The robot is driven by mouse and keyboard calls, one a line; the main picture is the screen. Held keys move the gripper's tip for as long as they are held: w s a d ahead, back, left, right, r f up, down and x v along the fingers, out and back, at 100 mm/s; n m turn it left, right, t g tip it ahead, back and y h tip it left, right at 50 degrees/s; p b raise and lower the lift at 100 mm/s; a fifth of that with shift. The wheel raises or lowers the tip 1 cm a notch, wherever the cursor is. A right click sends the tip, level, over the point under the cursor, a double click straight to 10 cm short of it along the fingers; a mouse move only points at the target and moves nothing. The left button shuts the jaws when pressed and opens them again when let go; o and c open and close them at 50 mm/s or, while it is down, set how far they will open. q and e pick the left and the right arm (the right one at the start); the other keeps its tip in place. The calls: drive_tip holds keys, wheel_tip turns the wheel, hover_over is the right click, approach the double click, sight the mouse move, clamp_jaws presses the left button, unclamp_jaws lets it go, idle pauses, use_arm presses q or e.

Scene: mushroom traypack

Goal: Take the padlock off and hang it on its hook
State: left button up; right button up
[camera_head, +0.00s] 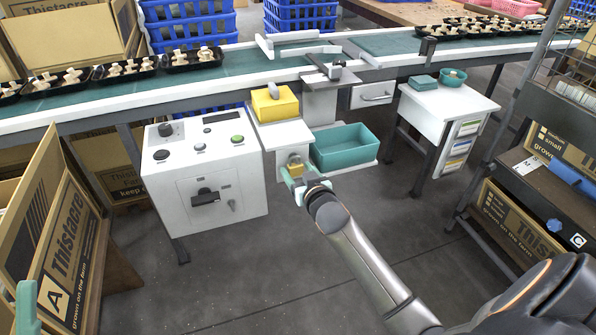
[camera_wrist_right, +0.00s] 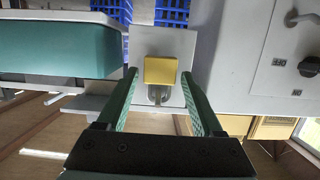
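The padlock (camera_wrist_right: 160,71) has a yellow body and a grey shackle. It sits against a light grey plate (camera_wrist_right: 178,45), and in the head view it is low on the front of the white unit, partly covered by my gripper. My right gripper (camera_head: 292,172) is at the padlock. In the wrist view its two teal fingers (camera_wrist_right: 160,88) stand open, one on each side of the padlock, with gaps to both. Part of my left gripper (camera_head: 27,305) shows as a teal piece at the lower left edge. I cannot clearly identify the hook.
A white control box (camera_head: 205,165) with knobs, a dark rotary handle (camera_head: 206,197) and a small grey fitting (camera_head: 231,204) stands left of the padlock. A teal bin (camera_head: 345,145) is to the right. A yellow block (camera_head: 274,103) and the conveyor (camera_head: 250,65) are behind. Open floor lies in front.

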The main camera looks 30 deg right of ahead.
drive_tip(key=shift+o, duration=1)
drive_tip(key=shift+s, duration=0.1)
